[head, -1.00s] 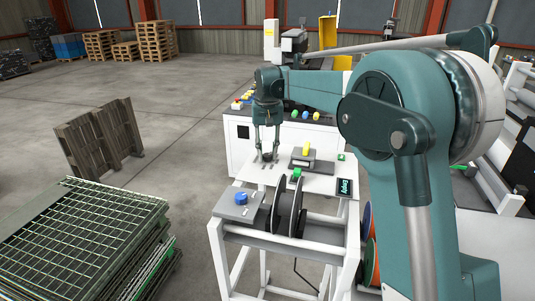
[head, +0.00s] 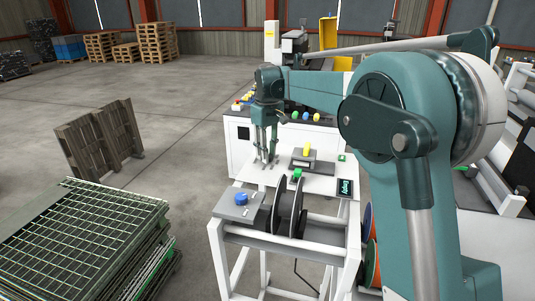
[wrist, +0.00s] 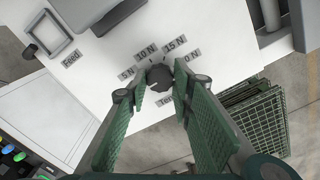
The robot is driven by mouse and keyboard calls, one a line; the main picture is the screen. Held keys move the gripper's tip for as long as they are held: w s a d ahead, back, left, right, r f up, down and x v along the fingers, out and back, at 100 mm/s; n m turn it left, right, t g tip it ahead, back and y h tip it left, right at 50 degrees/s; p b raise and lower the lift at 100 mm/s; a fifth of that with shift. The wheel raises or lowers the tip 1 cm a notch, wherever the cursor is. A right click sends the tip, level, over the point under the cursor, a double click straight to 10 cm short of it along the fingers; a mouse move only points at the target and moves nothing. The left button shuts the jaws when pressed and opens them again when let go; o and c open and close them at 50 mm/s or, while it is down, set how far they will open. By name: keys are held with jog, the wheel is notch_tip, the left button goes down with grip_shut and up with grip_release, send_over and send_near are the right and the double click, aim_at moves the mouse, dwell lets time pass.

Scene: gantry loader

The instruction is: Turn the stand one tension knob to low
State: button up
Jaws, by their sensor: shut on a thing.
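The dark tension knob (wrist: 160,77) sits on a white panel in the wrist view. Printed marks, including "10 N" (wrist: 146,53) and "15 N" (wrist: 175,42), curve around its far side. A label below the knob is partly covered by a finger. I cannot read clearly where the knob's pointer stands. My gripper (wrist: 160,82) has its two green-padded fingers on either side of the knob, shut on it. In the head view my gripper (head: 267,161) reaches down to the white tabletop (head: 320,185), and its fingers hide most of the knob.
A yellow knob (head: 307,149) stands on a block to the gripper's right. Stacked mesh panels (head: 80,240) lie at left on open floor.

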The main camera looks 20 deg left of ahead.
dwell(0.3)
jog(key=o, duration=0.9)
jog(key=shift+r, duration=0.1)
jog(key=shift+r, duration=5.9)
